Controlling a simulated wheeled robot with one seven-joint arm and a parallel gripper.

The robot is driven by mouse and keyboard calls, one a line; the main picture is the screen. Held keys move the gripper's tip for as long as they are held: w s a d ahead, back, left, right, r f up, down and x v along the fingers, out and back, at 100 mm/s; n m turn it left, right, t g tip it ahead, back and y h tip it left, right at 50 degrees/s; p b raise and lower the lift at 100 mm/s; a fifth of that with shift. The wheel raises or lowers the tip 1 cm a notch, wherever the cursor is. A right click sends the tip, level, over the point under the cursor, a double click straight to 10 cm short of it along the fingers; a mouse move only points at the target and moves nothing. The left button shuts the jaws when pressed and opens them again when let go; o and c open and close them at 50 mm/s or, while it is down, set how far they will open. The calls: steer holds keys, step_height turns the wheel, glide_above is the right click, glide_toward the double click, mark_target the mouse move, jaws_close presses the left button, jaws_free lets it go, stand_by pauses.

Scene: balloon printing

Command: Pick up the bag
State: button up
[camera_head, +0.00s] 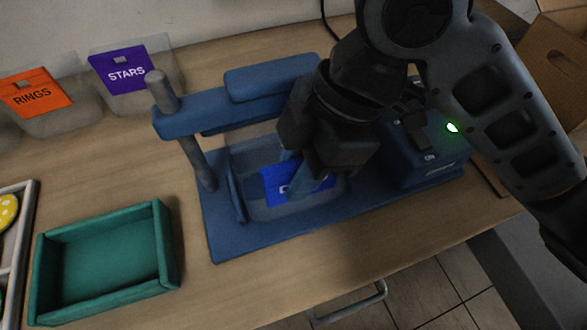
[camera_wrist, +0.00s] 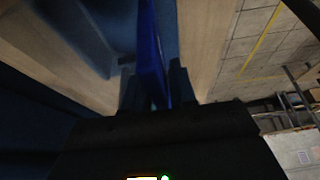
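The bag (camera_head: 262,206) is clear with a bright blue label (camera_head: 272,186) that bears white lettering, mostly hidden by my gripper. It sits on the base of the blue press (camera_head: 228,240), below its crossbar. My gripper (camera_head: 303,182) reaches down over the label from above. In the wrist view, the blue label edge (camera_wrist: 152,60) runs up between the two close-set fingers of my gripper (camera_wrist: 159,90). The fingers look closed on it. The fingertips' contact is dark and partly hidden.
A green open tray (camera_head: 165,250) stands empty at the lower left. Clear bins labelled RINGS (camera_head: 38,95) and STARS (camera_head: 122,70) stand behind it. The press's post (camera_head: 195,150) and crossbar (camera_head: 190,118) stand close to my gripper. A cardboard box (camera_head: 555,60) is at the upper right.

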jaws_close()
steer(key=shift+r, duration=0.1)
stand_by(0.3)
